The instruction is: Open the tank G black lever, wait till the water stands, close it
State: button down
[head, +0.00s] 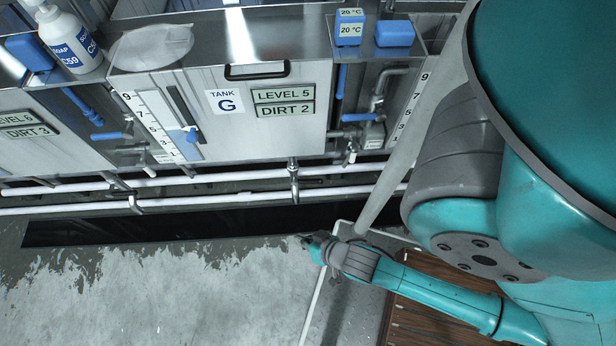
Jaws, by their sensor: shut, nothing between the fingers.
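Tank G (290,140) is a steel tank at the upper middle, with a "TANK G" label (227,102). Its displays read LEVEL 5 (283,94) and DIRT 2 (285,110). A black bar handle (257,72) is on its top front edge; I cannot tell a separate black lever. My gripper (308,241) is small in view, low in front of the tank near the floor, below the pipes and apart from the tank. It is shut and empty.
White pipes (230,199) run along the tank fronts above a dark floor channel (150,226). Blue-handled valves (352,117) and a 20 °C box (349,27) are right of the tank. A soap bottle (68,38) stands upper left. Wet-edged floor (170,295) is open at lower left.

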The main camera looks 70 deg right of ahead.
jog(key=w+d+f+m+g+h, duration=0.1)
jog(key=w+d+f+m+g, duration=0.4)
jog(key=f, duration=0.4)
jog(key=m+g, duration=1)
jog(key=m, duration=0.9)
send_over(316, 181)
jog(key=a, duration=0.2)
notch_tip(316, 181, down, 6)
jog(key=shift+w+d+f+h, duration=0.2)
jog(key=shift+w+f, duration=0.2)
jog(key=shift+f, duration=0.15)
jog(key=shift+w+d+f+h, duration=0.1)
jog(key=shift+w+f+h, duration=0.1)
jog(key=shift+w+f, duration=0.25)
jog(key=shift+f, duration=0.85)
